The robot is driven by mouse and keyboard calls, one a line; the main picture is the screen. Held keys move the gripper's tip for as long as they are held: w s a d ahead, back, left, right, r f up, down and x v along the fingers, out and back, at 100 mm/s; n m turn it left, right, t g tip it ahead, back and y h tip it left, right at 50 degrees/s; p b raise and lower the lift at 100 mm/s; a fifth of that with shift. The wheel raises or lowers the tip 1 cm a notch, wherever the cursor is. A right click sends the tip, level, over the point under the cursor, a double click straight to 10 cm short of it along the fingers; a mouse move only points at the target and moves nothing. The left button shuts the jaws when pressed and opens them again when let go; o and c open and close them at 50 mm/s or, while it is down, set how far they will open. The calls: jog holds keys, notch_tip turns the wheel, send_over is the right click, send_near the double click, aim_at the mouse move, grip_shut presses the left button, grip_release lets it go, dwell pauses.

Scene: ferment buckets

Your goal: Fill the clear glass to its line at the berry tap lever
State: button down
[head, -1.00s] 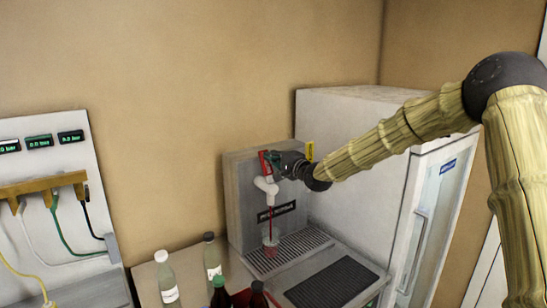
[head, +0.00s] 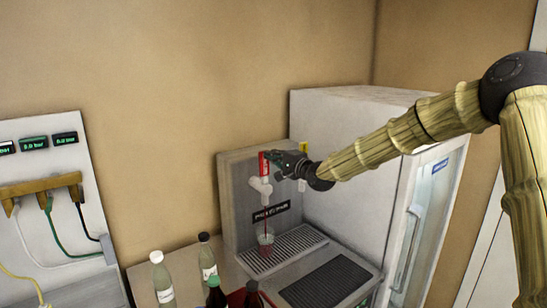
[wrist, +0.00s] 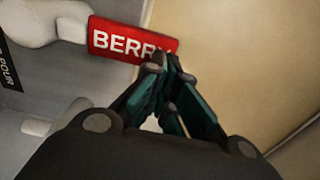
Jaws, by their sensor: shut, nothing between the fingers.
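The red berry tap lever (head: 264,163) stands above the white tap (head: 261,187) on the grey dispenser. In the wrist view the lever (wrist: 130,40) reads "BERRY", its last letter partly covered by my fingertips. My gripper (head: 272,157) is shut and empty, its tips at the right side of the lever; I cannot tell if they press on it. In the wrist view the closed fingertips (wrist: 165,65) overlap the label's end. A thin dark red stream runs from the tap into the clear glass (head: 265,240), which holds some red liquid. Its line is too small to make out.
The glass stands on a slotted drip tray (head: 297,239), with a dark mat (head: 325,284) in front. Several bottles (head: 207,256) stand to the left. A white fridge (head: 345,130) is close on the right, behind my arm. A gauge panel (head: 45,190) is at far left.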

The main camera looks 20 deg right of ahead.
jog(key=s+d+r+b, duration=0.3)
jog(key=s+r+b, duration=0.1)
jog(key=s, duration=0.5)
jog(key=shift+r, duration=0.35)
dwell(0.6)
